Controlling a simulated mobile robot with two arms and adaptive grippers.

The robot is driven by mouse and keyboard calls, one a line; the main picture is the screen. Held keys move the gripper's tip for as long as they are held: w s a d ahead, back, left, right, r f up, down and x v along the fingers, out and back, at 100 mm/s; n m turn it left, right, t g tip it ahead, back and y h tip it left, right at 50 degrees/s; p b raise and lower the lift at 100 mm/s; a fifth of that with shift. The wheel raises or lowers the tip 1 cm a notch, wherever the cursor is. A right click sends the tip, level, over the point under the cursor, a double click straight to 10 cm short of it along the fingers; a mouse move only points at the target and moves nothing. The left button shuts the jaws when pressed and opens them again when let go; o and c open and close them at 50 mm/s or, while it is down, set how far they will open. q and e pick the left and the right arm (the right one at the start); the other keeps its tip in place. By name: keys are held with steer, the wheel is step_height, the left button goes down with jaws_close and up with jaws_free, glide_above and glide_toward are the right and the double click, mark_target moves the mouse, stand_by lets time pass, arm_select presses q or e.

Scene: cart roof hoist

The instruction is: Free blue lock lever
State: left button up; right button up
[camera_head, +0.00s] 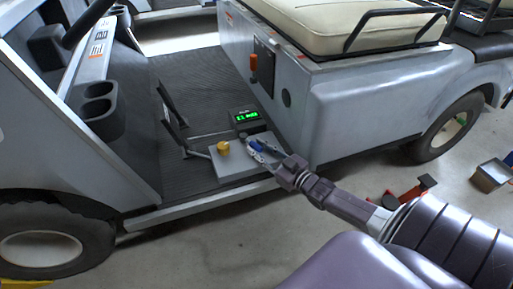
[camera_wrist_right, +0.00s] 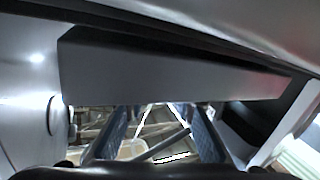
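A grey box (camera_head: 235,163) with a yellow knob (camera_head: 223,148) sits on the cart's ribbed floor near the seat base. My right gripper (camera_head: 258,150) is over the right part of this box. Blue shows at its fingertips, but I cannot tell a blue lever apart from the bluish fingers. In the right wrist view, the two fingers of my right gripper (camera_wrist_right: 158,130) stand apart, with no held object visible between them. A long grey block (camera_wrist_right: 165,72) spans the view just beyond and above the fingers. My left gripper is not in view.
A small black display (camera_head: 246,118) with green digits stands behind the box. Black pedals (camera_head: 172,115) rise to its left. The cart's grey seat base (camera_head: 350,95) stands close on the right. A red and black jack (camera_head: 410,190) lies on the floor.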

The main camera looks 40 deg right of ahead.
steer(key=shift+o, duration=0.7)
steer(key=shift+a+r, duration=0.1)
steer(key=s+d, duration=0.1)
steer(key=s, duration=1)
steer(key=shift+s+d, duration=0.15)
steer(key=shift+s, duration=0.25)
steer(key=shift+c, duration=0.6)
